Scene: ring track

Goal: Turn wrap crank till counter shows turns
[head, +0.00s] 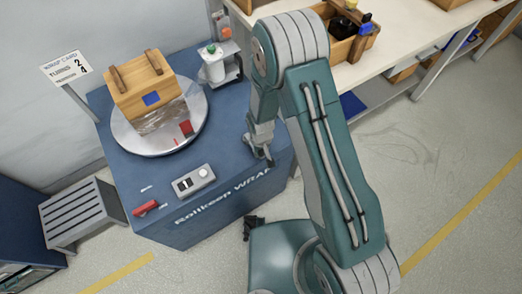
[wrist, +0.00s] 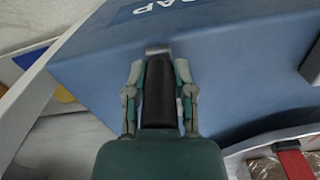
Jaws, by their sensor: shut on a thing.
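The blue wrap machine (head: 225,205) carries a round turntable (head: 124,136) with a wooden crate (head: 140,88) on it. Clear film wraps the crate's lower part. A small grey counter box (head: 194,181) sits on the machine's front top; its white window seems to read 1. A wrap card (head: 66,68) on a post shows the figures 2 and 4. In the wrist view, my gripper (wrist: 159,72) is shut on the black crank handle (wrist: 158,95), a finger on each side. A grey metal end (wrist: 157,49) shows beyond the handle. In the head view, my gripper (head: 262,148) is at the machine's right side and mostly hides the crank.
A red handle (head: 147,208) lies at the machine's front left. A slatted grey step (head: 80,212) stands left. A workbench with a wooden bin (head: 345,45) is behind my arm. Floor is open at right.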

